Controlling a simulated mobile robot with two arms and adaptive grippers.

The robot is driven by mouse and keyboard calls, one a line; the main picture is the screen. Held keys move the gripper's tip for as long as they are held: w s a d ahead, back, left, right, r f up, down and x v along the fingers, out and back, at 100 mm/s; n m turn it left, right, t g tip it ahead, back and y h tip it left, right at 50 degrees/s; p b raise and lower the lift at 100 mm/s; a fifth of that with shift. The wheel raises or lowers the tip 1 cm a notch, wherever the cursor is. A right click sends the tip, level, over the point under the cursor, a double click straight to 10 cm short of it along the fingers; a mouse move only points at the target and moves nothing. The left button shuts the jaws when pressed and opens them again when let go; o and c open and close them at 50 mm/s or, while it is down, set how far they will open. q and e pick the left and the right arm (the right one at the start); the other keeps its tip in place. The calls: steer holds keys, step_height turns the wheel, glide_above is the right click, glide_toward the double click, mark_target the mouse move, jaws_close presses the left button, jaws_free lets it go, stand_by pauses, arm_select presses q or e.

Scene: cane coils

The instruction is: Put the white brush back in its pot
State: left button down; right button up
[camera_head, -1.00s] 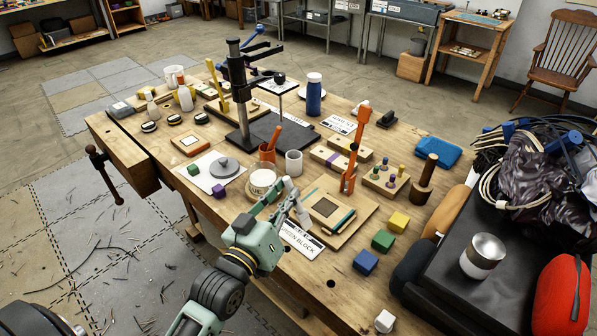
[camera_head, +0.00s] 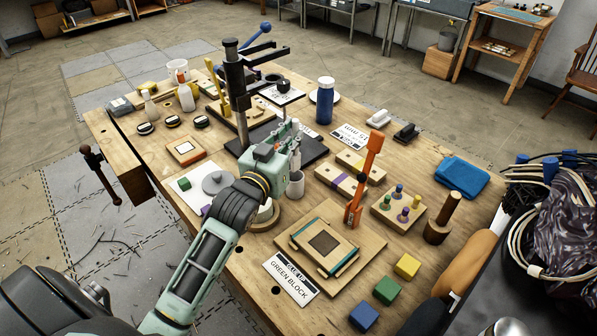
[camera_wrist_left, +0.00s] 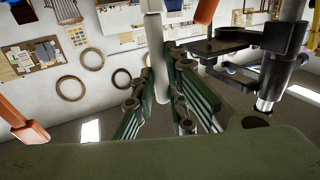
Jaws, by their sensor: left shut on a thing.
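My left gripper (camera_head: 289,150) is shut on the white brush (camera_head: 296,152), held roughly upright. In the left wrist view the brush's pale shaft (camera_wrist_left: 157,50) stands between the green fingers (camera_wrist_left: 166,75). My right gripper is not in view.
A black press stand (camera_head: 240,100) rises just behind the gripper. An orange upright tool (camera_head: 364,175) and a wooden board with a framed plate (camera_head: 326,243) stand to the right. Coloured blocks (camera_head: 387,290) lie near the front edge. A blue bottle (camera_head: 325,100) stands behind.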

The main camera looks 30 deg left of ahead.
mark_target(293, 162)
arm_select(q)
steer(key=f, duration=0.7)
steer(key=shift+s+p, duration=0.35)
steer(key=shift+s, duration=0.05)
steer(key=shift+f, duration=0.5)
steer(key=c, duration=2.1)
jaws_free()
steer(key=o, duration=0.3)
steer(key=shift+o, duration=0.2)
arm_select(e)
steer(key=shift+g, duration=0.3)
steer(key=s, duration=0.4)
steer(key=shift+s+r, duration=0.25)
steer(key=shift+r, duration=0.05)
